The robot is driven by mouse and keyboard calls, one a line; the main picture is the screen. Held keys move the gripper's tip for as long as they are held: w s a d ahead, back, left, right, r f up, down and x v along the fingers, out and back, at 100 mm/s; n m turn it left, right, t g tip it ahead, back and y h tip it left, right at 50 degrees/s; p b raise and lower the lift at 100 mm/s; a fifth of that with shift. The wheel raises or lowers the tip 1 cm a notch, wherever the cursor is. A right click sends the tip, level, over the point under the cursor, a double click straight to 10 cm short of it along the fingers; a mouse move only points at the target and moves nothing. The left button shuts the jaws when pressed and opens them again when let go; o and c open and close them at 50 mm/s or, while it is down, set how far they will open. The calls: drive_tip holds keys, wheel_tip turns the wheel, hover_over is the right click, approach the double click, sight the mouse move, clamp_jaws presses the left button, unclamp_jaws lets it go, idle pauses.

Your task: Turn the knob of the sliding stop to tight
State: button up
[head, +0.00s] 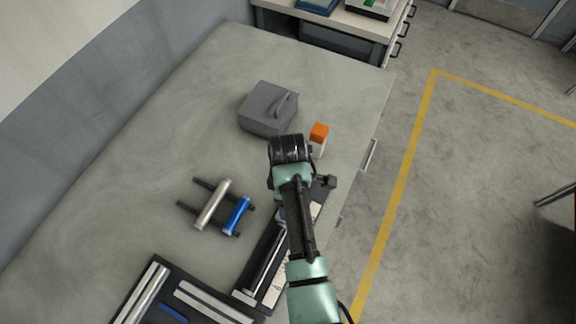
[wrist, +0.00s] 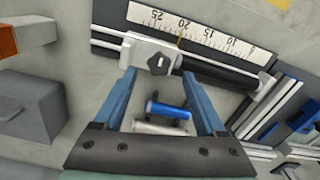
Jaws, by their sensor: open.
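The sliding stop (wrist: 136,50) is a pale block on a dark rail beside a white ruler (wrist: 215,32) in the wrist view. Its knob (wrist: 158,64) is black and lobed, with a light centre. A yellow mark stands on the ruler just below 20. My gripper (wrist: 160,73) is open, its two blue fingers spread with the knob between and just beyond their tips. Nothing is held, and I cannot tell whether a finger touches the stop. In the head view my arm covers the gripper and the knob; part of the ruler (head: 274,292) shows.
A blue roller (head: 238,215) and a silver roller (head: 213,204) lie on dark bars left of my arm. A grey box (head: 266,112) and an orange-topped block (head: 319,133) stand farther back. A dark frame with silver rails (head: 150,288) lies at the front. The table's left side is clear.

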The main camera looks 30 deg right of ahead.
drive_tip(key=shift+w+f, duration=0.1)
drive_tip(key=shift+f, duration=1.85)
clamp_jaws()
